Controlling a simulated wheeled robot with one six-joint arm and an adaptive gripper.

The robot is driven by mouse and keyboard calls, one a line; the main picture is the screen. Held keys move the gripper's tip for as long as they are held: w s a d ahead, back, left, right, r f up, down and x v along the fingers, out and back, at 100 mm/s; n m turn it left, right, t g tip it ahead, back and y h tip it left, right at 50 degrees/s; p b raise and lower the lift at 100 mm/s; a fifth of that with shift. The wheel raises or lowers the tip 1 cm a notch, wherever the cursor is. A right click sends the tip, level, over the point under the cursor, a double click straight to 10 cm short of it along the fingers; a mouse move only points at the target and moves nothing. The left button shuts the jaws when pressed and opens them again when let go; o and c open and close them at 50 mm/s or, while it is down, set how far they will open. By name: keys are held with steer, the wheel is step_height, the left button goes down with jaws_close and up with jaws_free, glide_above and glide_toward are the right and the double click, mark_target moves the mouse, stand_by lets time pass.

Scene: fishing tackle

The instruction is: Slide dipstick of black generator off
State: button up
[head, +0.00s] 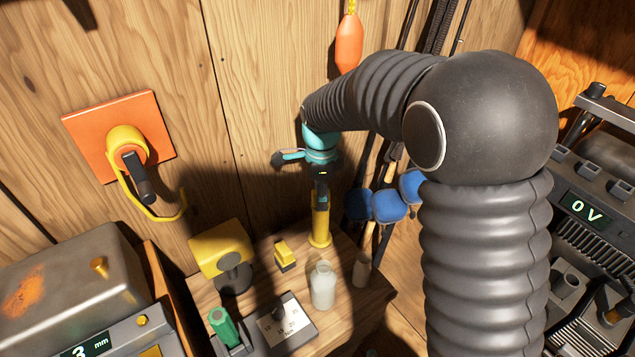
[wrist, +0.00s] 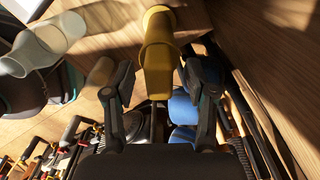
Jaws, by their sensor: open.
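The black generator (head: 590,205) stands at the right edge in the head view, with a display reading 0 V. My arm covers part of its left side. A small orange-yellow part (head: 614,315) shows low on its front; I cannot tell whether it is the dipstick. My gripper (head: 321,190) is away to the left of the generator, pointing down over a yellow cylinder (head: 320,228) on the wooden bench. In the wrist view my gripper (wrist: 156,82) is open, with its fingers apart on either side of the yellow cylinder (wrist: 158,50). Contact cannot be told.
The bench (head: 355,310) also holds a pale bottle (head: 323,287), a yellow lamp-like object (head: 222,250), a small yellow block (head: 285,256) and a dial box (head: 283,325). A grey machine (head: 70,290) stands at left. Blue-handled rods (head: 388,206) lean behind, between bench and generator.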

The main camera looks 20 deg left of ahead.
steer(key=shift+f, duration=0.35)
steer(key=shift+c, duration=0.2)
jaws_close()
step_height(320, 180, up, 16)
steer(key=p, duration=1.1)
steer(key=shift+f+p, duration=0.2)
steer(key=shift+p, duration=0.15)
stand_by(1.0)
